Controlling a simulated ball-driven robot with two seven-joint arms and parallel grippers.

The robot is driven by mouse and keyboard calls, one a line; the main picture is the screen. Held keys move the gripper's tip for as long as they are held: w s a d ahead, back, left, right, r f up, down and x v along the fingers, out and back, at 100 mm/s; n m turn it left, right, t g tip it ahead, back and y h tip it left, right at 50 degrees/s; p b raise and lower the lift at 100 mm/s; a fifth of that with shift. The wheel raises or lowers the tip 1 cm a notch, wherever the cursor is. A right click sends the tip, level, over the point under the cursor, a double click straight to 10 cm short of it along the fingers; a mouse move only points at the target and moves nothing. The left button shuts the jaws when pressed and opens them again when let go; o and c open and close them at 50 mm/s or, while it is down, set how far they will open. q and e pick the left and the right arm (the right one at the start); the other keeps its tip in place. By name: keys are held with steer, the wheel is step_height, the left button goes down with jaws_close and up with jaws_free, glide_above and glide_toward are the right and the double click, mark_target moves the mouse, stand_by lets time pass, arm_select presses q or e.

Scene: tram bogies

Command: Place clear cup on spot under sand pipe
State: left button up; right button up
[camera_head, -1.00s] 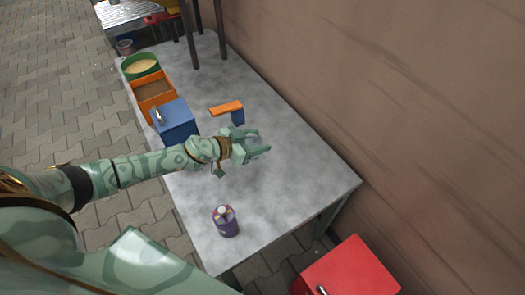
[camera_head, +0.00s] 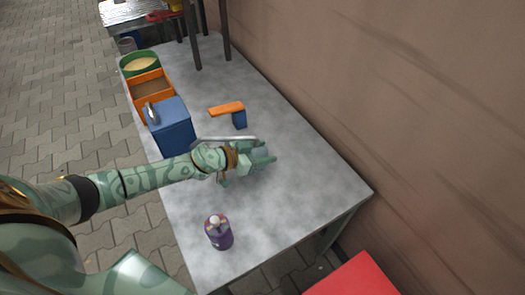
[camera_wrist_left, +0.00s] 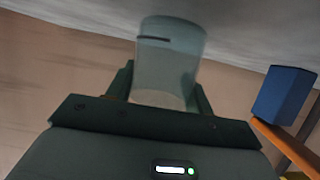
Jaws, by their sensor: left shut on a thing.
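The clear cup (camera_wrist_left: 170,60) stands out in the left wrist view, between the fingers of my left gripper (camera_wrist_left: 160,92), see-through with a short dark mark near its rim. In the head view my left gripper (camera_head: 264,153) is shut on it above the middle of the grey table, and the cup is hard to make out there. I cannot pick out the sand pipe or the spot with certainty. A thin grey bar (camera_head: 225,139) shows just behind my left gripper; I cannot tell what it belongs to. My right gripper is not in view.
A red box (camera_head: 355,280) stands beyond the table's end. A wall borders the right.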

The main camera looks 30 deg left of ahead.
arm_select(q)
steer(key=o, duration=1)
steer(key=shift+c, duration=0.2)
steer(key=shift+r, duration=0.2)
steer(key=p+v, duration=0.4)
steer(key=v, duration=0.8)
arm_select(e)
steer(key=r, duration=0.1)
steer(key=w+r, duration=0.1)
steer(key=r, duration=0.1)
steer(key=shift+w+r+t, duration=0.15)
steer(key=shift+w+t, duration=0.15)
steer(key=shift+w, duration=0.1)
arm_select(q)
steer(key=shift+s+d, duration=0.1)
